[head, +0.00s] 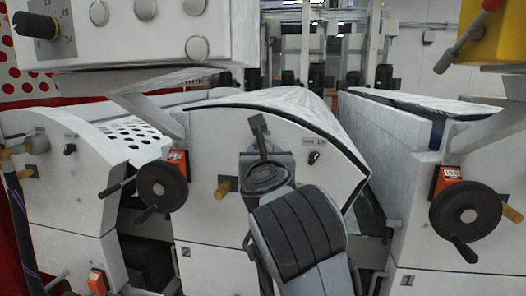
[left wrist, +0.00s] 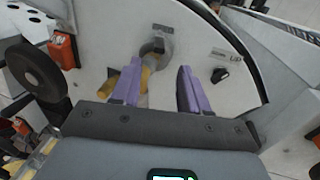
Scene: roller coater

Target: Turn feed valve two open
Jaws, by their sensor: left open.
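A valve with a grey round body (left wrist: 152,48) and a yellow handle (left wrist: 150,64) sits on the middle white machine's side panel in the left wrist view. A small grey plate is above it. No number is legible. My left gripper (left wrist: 160,65) is open. Its purple fingers point at the panel, with the yellow handle between them, nearer the left finger, which hides part of it. I cannot tell whether they touch. In the head view my left wrist covers most of this valve; only its dark plate (head: 259,125) shows above. My right gripper is not in view.
A black handwheel (head: 162,187) is left of the valve, and a brass knob (head: 224,187) is close to my wrist. A black switch (head: 314,158) is on the right. Another handwheel (head: 466,215) is on the right machine. A control box (head: 130,35) overhangs upper left.

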